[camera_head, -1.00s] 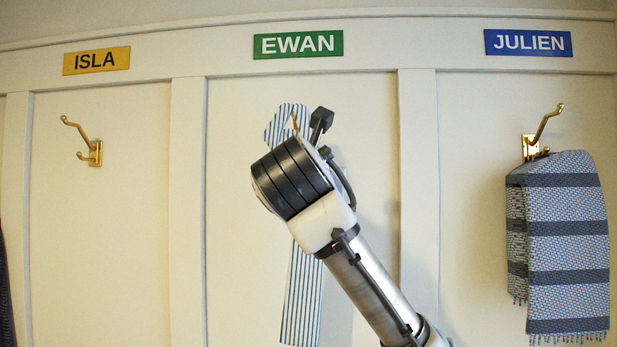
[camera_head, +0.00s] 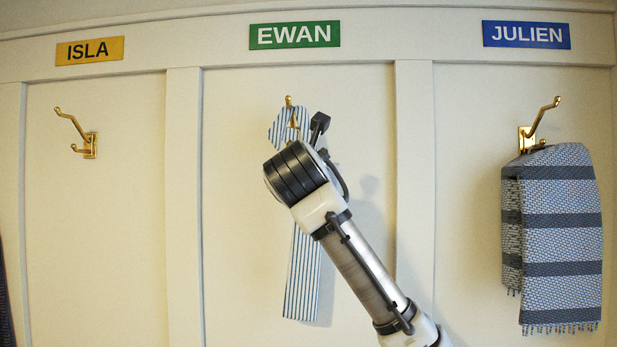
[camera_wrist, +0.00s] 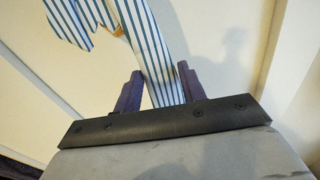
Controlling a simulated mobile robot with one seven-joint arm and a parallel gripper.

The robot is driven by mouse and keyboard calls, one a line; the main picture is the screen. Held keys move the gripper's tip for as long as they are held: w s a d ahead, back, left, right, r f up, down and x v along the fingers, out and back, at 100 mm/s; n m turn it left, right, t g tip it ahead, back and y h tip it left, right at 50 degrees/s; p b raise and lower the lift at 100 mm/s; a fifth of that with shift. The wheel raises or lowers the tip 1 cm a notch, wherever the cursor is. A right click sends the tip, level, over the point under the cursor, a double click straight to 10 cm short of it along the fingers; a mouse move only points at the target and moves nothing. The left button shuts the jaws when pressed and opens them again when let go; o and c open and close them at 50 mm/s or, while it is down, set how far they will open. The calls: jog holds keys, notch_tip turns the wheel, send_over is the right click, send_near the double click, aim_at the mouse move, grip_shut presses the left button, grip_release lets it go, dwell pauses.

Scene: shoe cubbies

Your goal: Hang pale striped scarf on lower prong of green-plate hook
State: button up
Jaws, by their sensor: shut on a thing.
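The pale striped scarf (camera_head: 302,275), white with blue stripes, hangs down in front of the middle panel, partly behind my arm. Its top end is bunched at the brass hook (camera_head: 289,101) below the green EWAN plate (camera_head: 295,34). The upper tip of that hook shows above the cloth; the lower prong is hidden, so I cannot tell whether the scarf is on it. In the wrist view the scarf (camera_wrist: 160,60) runs down between the two dark fingers of my gripper (camera_wrist: 158,90), which is shut on it. The head view hides the fingertips behind my wrist.
On the left an empty brass hook (camera_head: 88,147) sits under the yellow ISLA plate (camera_head: 90,50). On the right a grey-blue banded scarf (camera_head: 560,240) hangs on the hook (camera_head: 530,135) under the blue JULIEN plate (camera_head: 527,35). Raised vertical battens (camera_head: 414,200) divide the panels.

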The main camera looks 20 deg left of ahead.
jog(key=shift+x, duration=0.9)
jog(key=shift+w+a+f, duration=0.1)
jog(key=shift+w+f, duration=0.25)
jog(key=shift+f, duration=0.3)
jog(key=o, duration=1.1)
